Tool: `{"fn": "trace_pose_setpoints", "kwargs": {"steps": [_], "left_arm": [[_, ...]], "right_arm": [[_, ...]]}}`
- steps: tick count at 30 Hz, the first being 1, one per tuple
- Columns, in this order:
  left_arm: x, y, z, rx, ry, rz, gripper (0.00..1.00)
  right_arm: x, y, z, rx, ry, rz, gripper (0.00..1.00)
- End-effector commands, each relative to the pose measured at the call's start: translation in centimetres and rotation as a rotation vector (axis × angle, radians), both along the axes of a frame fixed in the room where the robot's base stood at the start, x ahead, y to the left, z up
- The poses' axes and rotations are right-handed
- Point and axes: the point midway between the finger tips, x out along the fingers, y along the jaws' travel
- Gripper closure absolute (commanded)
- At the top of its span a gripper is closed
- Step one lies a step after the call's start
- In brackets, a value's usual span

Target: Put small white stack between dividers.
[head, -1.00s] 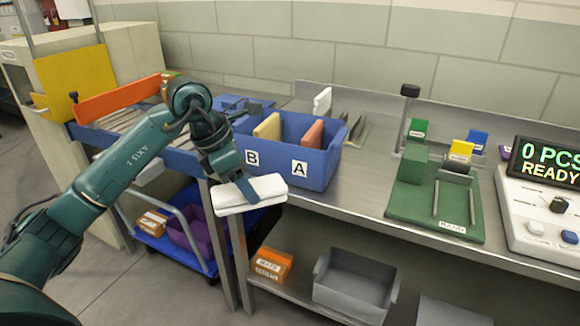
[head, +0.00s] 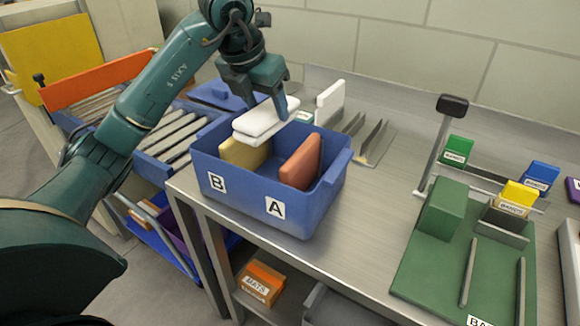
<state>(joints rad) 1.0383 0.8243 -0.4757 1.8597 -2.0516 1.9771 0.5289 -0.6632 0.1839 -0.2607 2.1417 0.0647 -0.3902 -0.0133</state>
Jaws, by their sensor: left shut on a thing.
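My left gripper (head: 266,100) is shut on a small white stack (head: 256,124), which looks like folded white layers lying flat. It holds the stack above the rear of the blue bin (head: 262,205), over the yellow item. Thin grey upright dividers (head: 371,140) stand on the metal table to the right of the bin. Another white piece (head: 331,102) stands upright behind the bin, left of the dividers. My right gripper is out of view.
The bin, labelled B and A, holds a yellow item (head: 243,154) and a reddish item (head: 301,160). A green fixture (head: 442,260) with a block and rails stands right. A black-headed post (head: 440,150) rises beside it. Bare table (head: 370,215) lies between bin and fixture.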

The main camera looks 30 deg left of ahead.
Motion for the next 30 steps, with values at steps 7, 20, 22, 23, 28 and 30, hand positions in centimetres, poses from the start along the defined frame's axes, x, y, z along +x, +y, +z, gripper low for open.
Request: {"fn": "trace_pose_setpoints", "kwargs": {"steps": [7,20,22,23,28,30], "left_arm": [[-0.1,0.0,-2.8,0.001,0.006,-0.002,0.69],[-0.1,0.0,-8.5,0.000,0.005,-0.002,0.69],[-0.1,0.0,-9.4,0.000,0.003,-0.001,0.69],[-0.1,0.0,-9.7,0.000,0.003,-0.001,0.69],[0.0,0.0,-10.0,-0.001,-0.002,-0.001,0.69],[0.0,0.0,-10.0,-0.001,-0.002,-0.001,0.69]], "right_arm": [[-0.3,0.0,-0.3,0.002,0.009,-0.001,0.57],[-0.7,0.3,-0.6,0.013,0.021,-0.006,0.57],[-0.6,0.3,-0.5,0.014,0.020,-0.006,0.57],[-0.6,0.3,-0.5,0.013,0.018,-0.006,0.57],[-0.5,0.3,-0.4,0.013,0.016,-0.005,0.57],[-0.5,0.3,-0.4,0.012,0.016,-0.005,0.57]]}}
